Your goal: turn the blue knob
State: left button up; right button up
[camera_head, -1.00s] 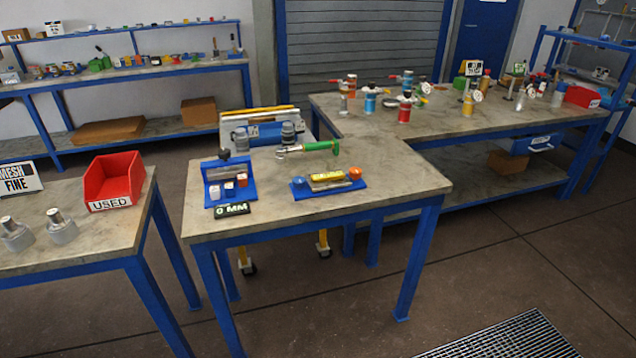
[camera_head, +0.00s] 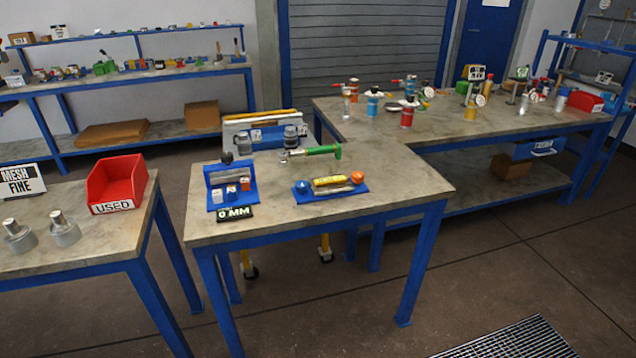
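A round blue piece (camera_head: 302,187) sits at the left end of a small blue holder (camera_head: 330,193) on the middle table. It may be the blue knob, but it is too small to be sure. Neither of my grippers is in view.
The middle table (camera_head: 400,180) also bears a green-handled tool (camera_head: 322,150), a blue stand (camera_head: 231,180) and a "0 MM" sign (camera_head: 235,212). A red "USED" bin (camera_head: 116,184) stands on the left table. Open floor (camera_head: 480,270) lies at the front right, with a metal grate (camera_head: 515,342).

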aim_at(301, 186)
jog(key=i+l, duration=0.3)
jog(key=l, duration=0.15)
jog(key=i+l, duration=0.65)
jog(key=l, duration=0.25)
